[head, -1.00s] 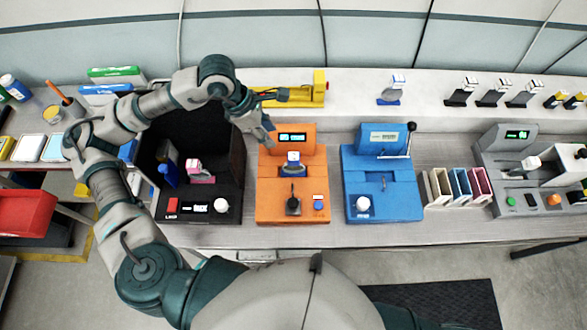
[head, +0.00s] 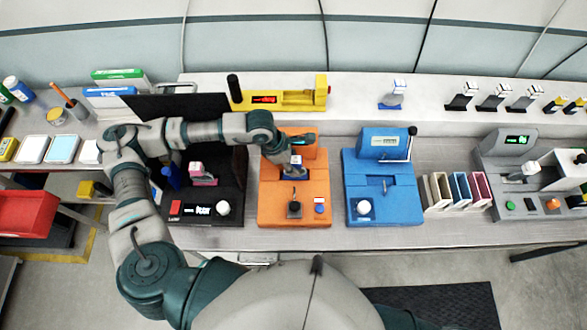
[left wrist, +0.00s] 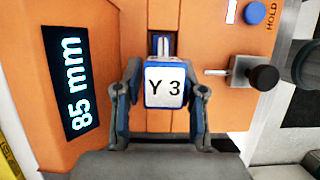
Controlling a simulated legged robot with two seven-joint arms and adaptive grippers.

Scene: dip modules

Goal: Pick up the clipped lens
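The clipped lens sits upright in the slot of the orange machine (head: 275,212); its white, blue-edged tag (head: 296,161) shows in the head view. In the left wrist view the tag reads "Y 3" (left wrist: 165,87). The lens below the tag is hidden. My right gripper is not in view.
The orange machine has a display reading "85 mm" (left wrist: 80,85), a lever (head: 294,207) and a blue button (head: 319,203). The black machine (head: 200,222) stands to its left, the blue machine (head: 383,205) to its right. A yellow device (head: 285,98) lies on the shelf behind.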

